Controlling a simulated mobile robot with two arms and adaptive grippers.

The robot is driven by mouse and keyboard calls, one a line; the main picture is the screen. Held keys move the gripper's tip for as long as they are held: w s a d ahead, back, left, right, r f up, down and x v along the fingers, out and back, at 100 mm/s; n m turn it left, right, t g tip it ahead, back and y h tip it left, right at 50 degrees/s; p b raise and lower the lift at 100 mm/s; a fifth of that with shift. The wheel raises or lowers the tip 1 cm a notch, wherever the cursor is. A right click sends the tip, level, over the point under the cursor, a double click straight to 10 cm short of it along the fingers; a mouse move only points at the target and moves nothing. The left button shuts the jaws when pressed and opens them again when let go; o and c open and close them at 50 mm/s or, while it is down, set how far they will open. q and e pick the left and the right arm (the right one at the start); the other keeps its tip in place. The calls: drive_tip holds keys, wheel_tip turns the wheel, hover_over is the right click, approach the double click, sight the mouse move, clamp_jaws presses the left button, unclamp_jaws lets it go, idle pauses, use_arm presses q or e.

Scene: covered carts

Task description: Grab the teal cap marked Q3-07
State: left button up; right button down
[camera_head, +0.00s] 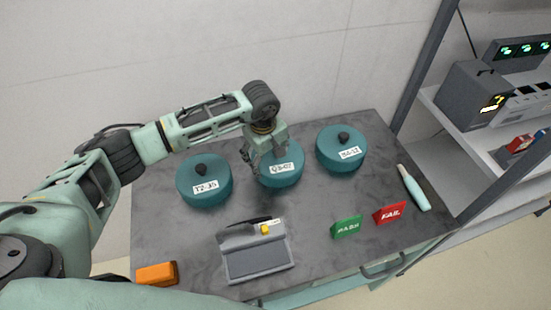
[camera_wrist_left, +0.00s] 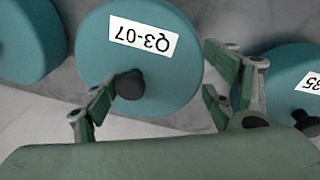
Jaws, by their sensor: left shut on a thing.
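The teal cap marked Q3-07 (camera_head: 290,178) is a round lid with a black knob and a white label, at the back middle of the grey table. It fills the upper middle of the left wrist view (camera_wrist_left: 165,75), its label upside down and its knob near one finger. My left gripper (camera_head: 266,158) reaches down over this cap and hides part of it and its knob in the head view. It is shut on the cap; the exact contact is hard to see. I cannot tell whether the cap is clear of the table. My right gripper is not in view.
Similar teal caps stand left (camera_head: 205,188) and right (camera_head: 335,155) of it. In front are a grey device (camera_head: 256,262), an orange block (camera_head: 157,274), a green PASS sign (camera_head: 346,228), a red FAIL sign (camera_head: 390,213) and a bottle (camera_head: 414,190). A shelf stands right.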

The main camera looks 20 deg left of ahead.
use_arm(q)
drive_tip(key=shift+s+f, duration=0.1)
drive_tip(key=shift+f, duration=0.05)
drive_tip(key=shift+c, duration=0.7)
